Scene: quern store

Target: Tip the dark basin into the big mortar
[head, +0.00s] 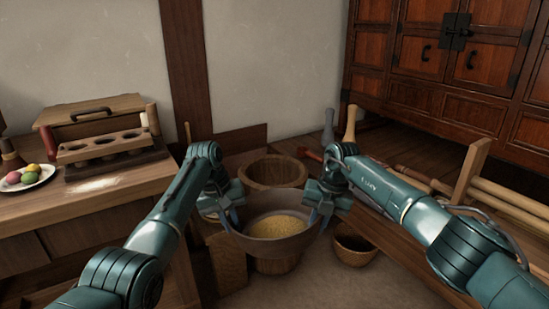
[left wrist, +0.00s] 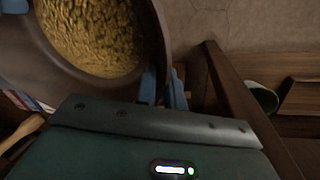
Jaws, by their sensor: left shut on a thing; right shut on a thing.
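The dark basin (head: 262,247) is in the middle of the head view, roughly level, with yellow grain (head: 280,226) in it. My left gripper (head: 230,217) is shut on its left rim. My right gripper (head: 319,212) is shut on its right rim. In the left wrist view the basin (left wrist: 35,57) fills the upper left, with the left gripper's blue fingers (left wrist: 163,87) at its rim. The big mortar (head: 250,180), a round wooden vessel, stands just behind the basin in the head view. The basin hides its lower front.
A wooden counter (head: 130,190) on the left bears a plate of coloured balls (head: 27,178) and a wooden mould (head: 105,147). A small dark bowl (head: 355,250) is on the floor right of the basin. A low wooden bench (head: 400,235) runs along the right. A cabinet (head: 440,60) stands behind.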

